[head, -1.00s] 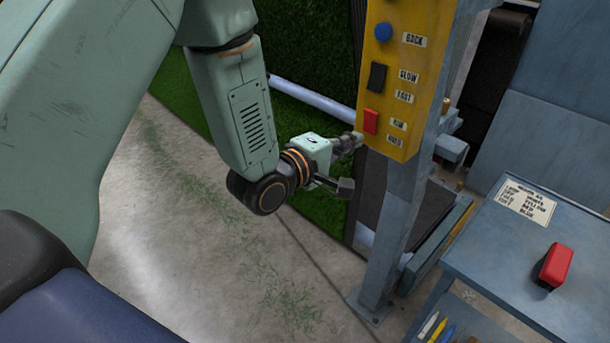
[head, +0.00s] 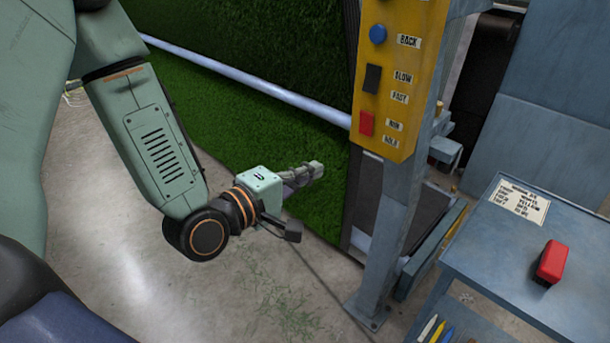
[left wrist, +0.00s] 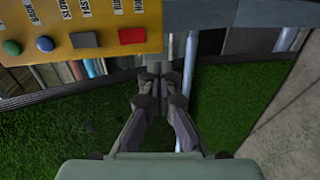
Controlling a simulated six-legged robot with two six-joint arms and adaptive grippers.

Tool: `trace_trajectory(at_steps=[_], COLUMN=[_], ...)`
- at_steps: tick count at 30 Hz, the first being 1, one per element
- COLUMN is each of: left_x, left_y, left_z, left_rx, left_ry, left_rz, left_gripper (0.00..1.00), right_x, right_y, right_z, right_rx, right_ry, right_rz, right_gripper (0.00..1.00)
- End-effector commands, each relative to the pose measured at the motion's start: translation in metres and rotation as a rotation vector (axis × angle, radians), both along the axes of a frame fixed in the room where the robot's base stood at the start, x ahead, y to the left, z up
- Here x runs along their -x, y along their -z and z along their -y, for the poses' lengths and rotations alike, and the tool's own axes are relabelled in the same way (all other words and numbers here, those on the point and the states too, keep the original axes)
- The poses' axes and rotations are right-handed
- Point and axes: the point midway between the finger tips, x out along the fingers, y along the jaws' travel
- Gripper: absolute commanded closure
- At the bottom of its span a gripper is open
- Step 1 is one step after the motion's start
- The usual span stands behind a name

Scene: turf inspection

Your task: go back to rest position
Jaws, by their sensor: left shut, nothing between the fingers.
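My left gripper (head: 312,172) is shut and empty, held in the air in front of the green turf (head: 240,130). In the left wrist view its closed fingers (left wrist: 160,78) point toward the lower edge of the yellow control panel (left wrist: 100,45). In the head view the yellow panel (head: 398,80) is to the right of the gripper, with a clear gap between them. The panel carries a blue button (head: 378,34), a black switch (head: 373,78) and a red switch (head: 366,123). My right gripper is not in view.
A blue-grey post (head: 392,230) supports the panel. At right stands a blue-grey cart (head: 500,265) with a printed card (head: 519,200) and a red block-like object (head: 550,262) on it. The concrete floor (head: 130,260) at left is open, with scattered grass clippings.

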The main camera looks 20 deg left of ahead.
Motion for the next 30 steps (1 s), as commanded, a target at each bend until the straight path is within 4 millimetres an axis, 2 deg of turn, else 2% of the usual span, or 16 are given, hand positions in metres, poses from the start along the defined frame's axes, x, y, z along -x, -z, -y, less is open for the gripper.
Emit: trace_trajectory(at_steps=[8,21,24,26,29,30], left_x=[0.009,0.009,0.009,0.010,0.014,0.017], left_y=[0.000,0.000,0.002,0.009,0.033,0.047], left_z=[-0.002,-0.002,-0.002,-0.002,-0.008,-0.009], left_rx=[0.002,-0.001,-0.046,-0.119,-0.314,-0.409], left_ry=[0.001,0.000,0.010,0.021,0.040,0.061], left_rz=[0.002,0.003,0.010,0.003,-0.047,-0.082], left_gripper=[1.00,1.00,1.00,1.00,1.00,1.00], right_x=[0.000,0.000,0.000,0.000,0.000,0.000], right_y=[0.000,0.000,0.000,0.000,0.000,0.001], right_z=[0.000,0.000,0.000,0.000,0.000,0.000], right_rx=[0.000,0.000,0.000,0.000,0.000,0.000], right_ry=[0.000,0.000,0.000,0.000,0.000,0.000], right_rz=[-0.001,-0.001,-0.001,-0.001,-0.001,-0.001], right_gripper=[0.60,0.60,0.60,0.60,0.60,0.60])
